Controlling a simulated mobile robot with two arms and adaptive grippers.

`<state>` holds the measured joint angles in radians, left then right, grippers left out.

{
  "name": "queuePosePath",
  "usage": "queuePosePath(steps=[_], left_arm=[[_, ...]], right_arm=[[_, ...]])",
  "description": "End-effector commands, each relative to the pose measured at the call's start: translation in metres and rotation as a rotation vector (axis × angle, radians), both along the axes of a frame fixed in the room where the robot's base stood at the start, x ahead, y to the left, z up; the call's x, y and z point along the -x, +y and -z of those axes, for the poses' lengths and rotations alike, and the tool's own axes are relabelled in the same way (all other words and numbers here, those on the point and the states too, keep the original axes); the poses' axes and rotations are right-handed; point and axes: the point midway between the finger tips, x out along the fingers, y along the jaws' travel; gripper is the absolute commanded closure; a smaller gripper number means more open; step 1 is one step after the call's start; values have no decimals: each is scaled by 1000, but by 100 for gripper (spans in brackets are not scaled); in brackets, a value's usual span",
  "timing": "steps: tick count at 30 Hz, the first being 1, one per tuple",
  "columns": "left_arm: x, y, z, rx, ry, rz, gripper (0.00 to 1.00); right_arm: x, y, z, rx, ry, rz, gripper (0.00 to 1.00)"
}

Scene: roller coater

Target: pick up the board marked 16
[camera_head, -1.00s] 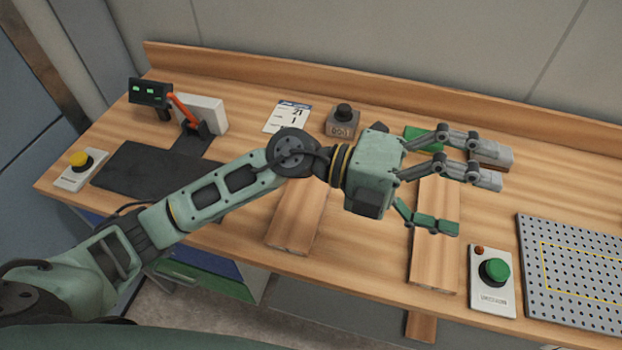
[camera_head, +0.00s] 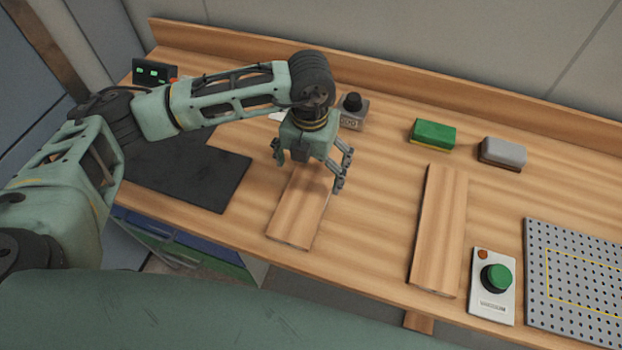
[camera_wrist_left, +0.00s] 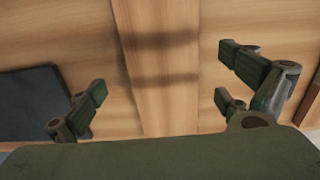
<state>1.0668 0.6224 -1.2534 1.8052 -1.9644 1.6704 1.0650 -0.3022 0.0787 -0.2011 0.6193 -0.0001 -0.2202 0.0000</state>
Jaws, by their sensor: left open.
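Two plain wooden boards lie on the wooden bench, and I can read no number 16 on either. The left board (camera_head: 298,215) lies under my left gripper (camera_head: 308,172), which covers its far end in the head view. The right board (camera_head: 438,230) lies apart, in full view. My left gripper is open and points down above the left board. In the left wrist view the board (camera_wrist_left: 160,70) runs between the spread fingers, with finger shadows across it; nothing is held. My right gripper is not in view.
A green block (camera_head: 432,133) and a grey block (camera_head: 502,152) stand at the back. A green-button panel (camera_head: 493,286) and a perforated plate (camera_head: 580,285) are at right. A dark mat (camera_head: 190,175) lies left of the left board. A weight-like block (camera_head: 353,112) stands behind the gripper.

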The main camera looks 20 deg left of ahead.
Motion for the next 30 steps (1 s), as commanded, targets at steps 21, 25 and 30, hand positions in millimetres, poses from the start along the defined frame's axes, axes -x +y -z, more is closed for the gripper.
queuePosePath(steps=[21,25,30], left_arm=[[4,-3,32,3,0,1,23],[4,-3,32,3,0,1,35],[4,-3,31,3,0,1,49]], right_arm=[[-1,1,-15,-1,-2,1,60],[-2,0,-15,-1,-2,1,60],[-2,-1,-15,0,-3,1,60]])
